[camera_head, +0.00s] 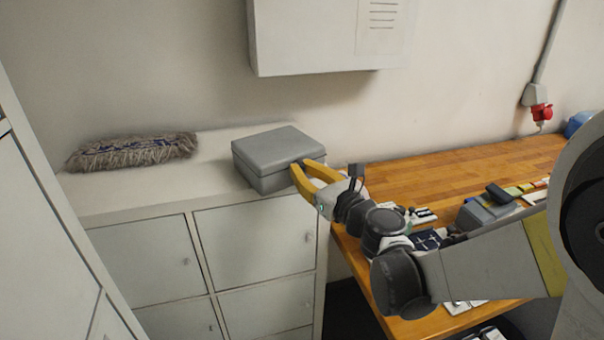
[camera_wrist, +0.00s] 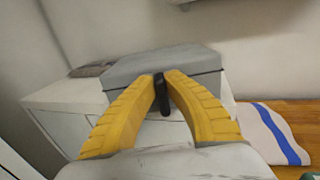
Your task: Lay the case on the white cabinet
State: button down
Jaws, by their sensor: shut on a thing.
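The grey case (camera_head: 277,148) is at the right part of the white cabinet's top (camera_head: 214,180), lid up and level. Whether its underside touches the top is hard to tell. My gripper (camera_head: 300,170) has its yellow fingers shut on the dark handle at the case's front right side. In the wrist view, the fingers of my gripper (camera_wrist: 162,80) close on the black handle, and the case (camera_wrist: 165,62) lies just beyond them over the cabinet (camera_wrist: 70,97).
A mop head (camera_head: 133,152) lies on the cabinet's left part. A wall box (camera_head: 328,35) hangs above. A wooden workbench (camera_head: 450,165) with several small items stands at right. A white cloth with a blue stripe (camera_wrist: 272,131) shows in the wrist view.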

jog(key=shift+r, duration=0.1)
jog(key=c, duration=1.6)
grip_release()
jog(key=shift+o, duration=0.2)
